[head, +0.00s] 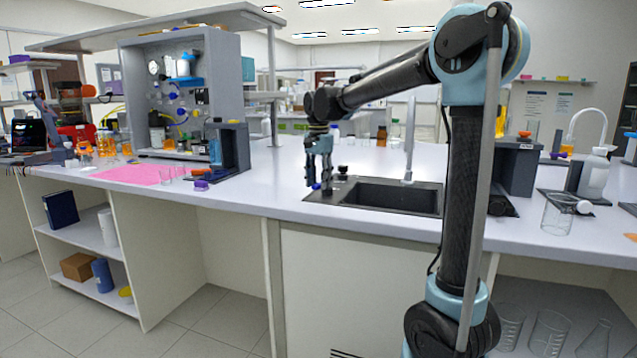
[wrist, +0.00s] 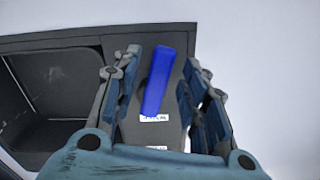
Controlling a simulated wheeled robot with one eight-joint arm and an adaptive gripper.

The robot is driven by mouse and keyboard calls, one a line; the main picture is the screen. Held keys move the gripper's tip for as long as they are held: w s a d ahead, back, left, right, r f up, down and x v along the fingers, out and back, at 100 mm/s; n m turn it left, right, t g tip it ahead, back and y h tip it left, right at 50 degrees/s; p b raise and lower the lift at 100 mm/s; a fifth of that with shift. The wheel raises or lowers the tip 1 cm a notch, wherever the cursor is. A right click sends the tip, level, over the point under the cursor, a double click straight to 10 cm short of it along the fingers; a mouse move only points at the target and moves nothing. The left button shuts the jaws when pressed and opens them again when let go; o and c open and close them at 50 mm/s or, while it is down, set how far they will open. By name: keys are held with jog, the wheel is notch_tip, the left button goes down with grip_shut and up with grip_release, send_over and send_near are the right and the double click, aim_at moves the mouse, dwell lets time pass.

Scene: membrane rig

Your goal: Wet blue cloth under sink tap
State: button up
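My gripper (head: 319,186) points down over the left end of the sink's dark rim. In the wrist view, its two fingers (wrist: 160,82) stand apart, on either side of a bright blue, elongated, stiff-looking piece (wrist: 157,80). A gap shows on both sides of it. The piece also shows small below the fingers in the head view (head: 316,187). I cannot tell whether it is a handle or folded cloth; no clearly recognisable blue cloth shows. The dark sink (head: 390,197) is right of my gripper, its basin also at left in the wrist view (wrist: 45,85). The tap (head: 409,140) rises behind it.
Small dark knobs (head: 342,170) stand just right of my gripper. White labels (wrist: 155,118) lie by the blue piece. A pink mat (head: 130,174) and grey rig (head: 187,90) are at left. A glass beaker (head: 557,215) stands at right.

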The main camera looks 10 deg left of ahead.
notch_tip(320, 180, up, 12)
jog(key=shift+f, duration=0.15)
dwell(0.3)
